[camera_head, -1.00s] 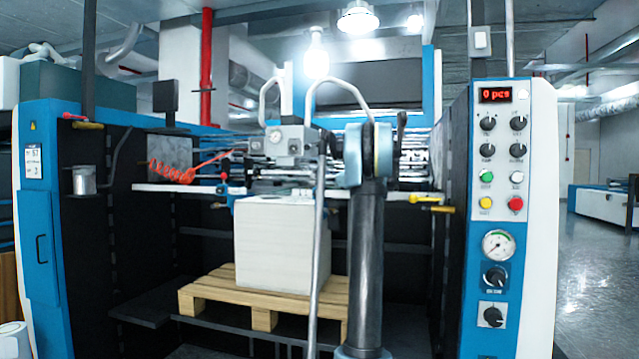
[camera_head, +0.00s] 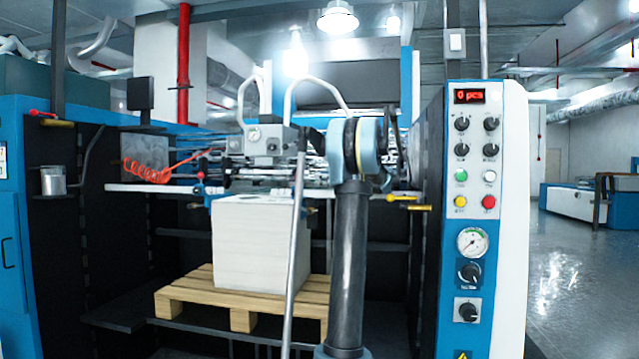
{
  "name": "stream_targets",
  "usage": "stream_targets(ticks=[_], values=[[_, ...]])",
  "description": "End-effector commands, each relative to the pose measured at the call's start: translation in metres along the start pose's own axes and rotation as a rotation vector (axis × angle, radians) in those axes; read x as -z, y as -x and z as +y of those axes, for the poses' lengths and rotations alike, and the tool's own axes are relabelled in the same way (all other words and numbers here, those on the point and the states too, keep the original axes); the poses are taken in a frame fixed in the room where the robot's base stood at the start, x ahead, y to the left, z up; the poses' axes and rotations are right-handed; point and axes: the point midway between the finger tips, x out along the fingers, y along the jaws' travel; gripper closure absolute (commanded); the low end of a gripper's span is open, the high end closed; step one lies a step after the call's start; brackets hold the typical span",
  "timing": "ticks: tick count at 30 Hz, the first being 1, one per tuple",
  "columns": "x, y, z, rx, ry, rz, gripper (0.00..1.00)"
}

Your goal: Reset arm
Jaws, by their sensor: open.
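My arm stands in front of the machine in the head view, its dark upright link rising to a blue-grey joint. My gripper cannot be made out in this view. Behind the arm is the blue and white laminating machine, with a control panel (camera_head: 474,190) on its right post. A tall stack of white sheets (camera_head: 262,245) sits on a wooden pallet (camera_head: 190,298) inside the machine bay, left of my arm.
A red coiled hose (camera_head: 147,170) and a metal cup (camera_head: 53,181) are on the left of the machine. A thin grey pole stands just left of my arm. Open shiny floor (camera_head: 570,275) lies to the right, with another blue and white machine (camera_head: 575,205) farther back.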

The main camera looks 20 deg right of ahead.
Motion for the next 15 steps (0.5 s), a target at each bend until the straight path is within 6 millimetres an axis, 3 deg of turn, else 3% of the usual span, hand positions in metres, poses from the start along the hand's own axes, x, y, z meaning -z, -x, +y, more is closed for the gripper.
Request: stream_targets(ticks=[11, 15], values=[[-0.001, -0.001, 0.002, -0.002, 0.002, 0.002, 0.53], [-0.007, -0.007, 0.017, -0.018, 0.029, 0.016, 0.53]])
